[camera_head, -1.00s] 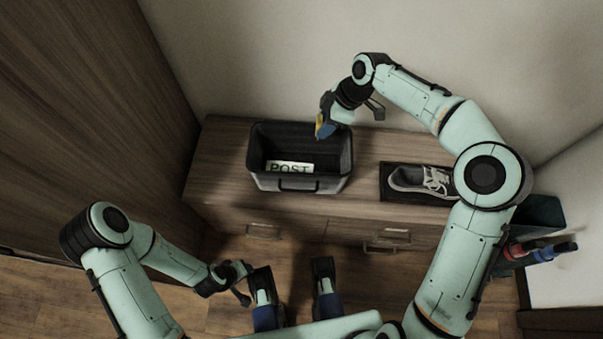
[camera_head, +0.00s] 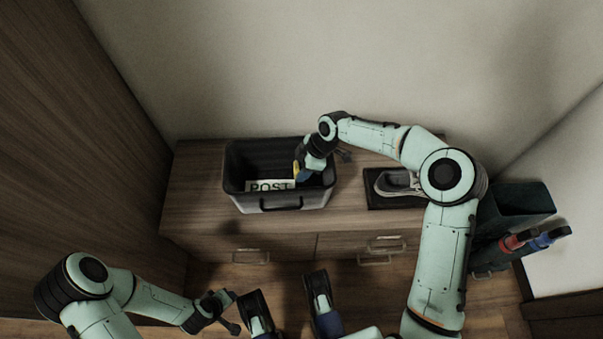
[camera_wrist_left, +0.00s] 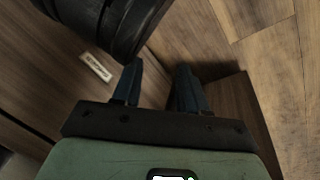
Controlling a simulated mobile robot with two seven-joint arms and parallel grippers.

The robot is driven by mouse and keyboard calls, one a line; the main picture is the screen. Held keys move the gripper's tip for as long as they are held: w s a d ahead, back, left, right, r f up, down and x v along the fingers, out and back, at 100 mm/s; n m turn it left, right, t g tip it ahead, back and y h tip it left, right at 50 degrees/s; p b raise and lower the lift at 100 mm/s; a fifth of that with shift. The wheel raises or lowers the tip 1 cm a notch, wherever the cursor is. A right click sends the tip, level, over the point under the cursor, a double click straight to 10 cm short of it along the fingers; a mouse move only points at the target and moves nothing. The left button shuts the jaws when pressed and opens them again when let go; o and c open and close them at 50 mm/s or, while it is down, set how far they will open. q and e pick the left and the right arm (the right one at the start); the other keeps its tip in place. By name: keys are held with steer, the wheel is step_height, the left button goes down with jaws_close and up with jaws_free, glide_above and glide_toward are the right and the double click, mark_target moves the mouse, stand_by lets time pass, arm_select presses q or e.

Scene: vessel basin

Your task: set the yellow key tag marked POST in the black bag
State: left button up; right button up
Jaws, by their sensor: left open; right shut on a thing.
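A black open-topped container (camera_head: 232,177) with a front handle and a white label reading POST stands on the wooden cabinet; I take it for the black bag. My right gripper (camera_head: 301,174) is shut on a small yellow piece (camera_head: 296,169), apparently the key tag. Its marking cannot be read, and the fingers hide part of it. The gripper overlaps the right half of the container's opening; its exact height is unclear. My left gripper (camera_head: 232,312) is open and empty, low in front of the cabinet. Its fingers also show in the left wrist view (camera_wrist_left: 160,88).
A grey shoe (camera_head: 393,183) lies on a dark tray (camera_head: 380,202) right of the container. A dark holder (camera_head: 515,205) with red and blue handles stands at the right. Drawers with handles (camera_head: 251,257) face me. Walls rise behind and left.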

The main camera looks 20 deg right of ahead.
arm_select(q)
steer(key=shift+s+a+f+g+b, duration=0.1)
steer(key=shift+s+f+g+b, duration=0.2)
steer(key=shift+s+f, duration=0.5)
arm_select(e)
step_height(320, 180, down, 3)
steer(key=shift+f, duration=0.2)
arm_select(q)
steer(key=shift+s, duration=0.1)
arm_select(e)
steer(key=shift+f, duration=0.15)
steer(key=o, duration=1.1)
arm_select(q)
steer(key=shift+s, duration=0.1)
steer(key=shift+t, duration=0.4)
steer(key=shift+w+d+r+p, duration=0.25)
steer(key=shift+w+r+p, duration=0.2)
steer(key=shift+r, duration=0.35)
steer(key=shift+w+d+r+p, duration=0.35)
steer(key=shift+r+p, duration=0.25)
steer(key=shift+r, duration=0.25)
steer(key=shift+w+d+r+p, duration=0.2)
steer(key=shift+w+r+p, duration=0.25)
steer(key=shift+r, duration=0.35)
arm_select(e)
steer(key=v, duration=1.2)
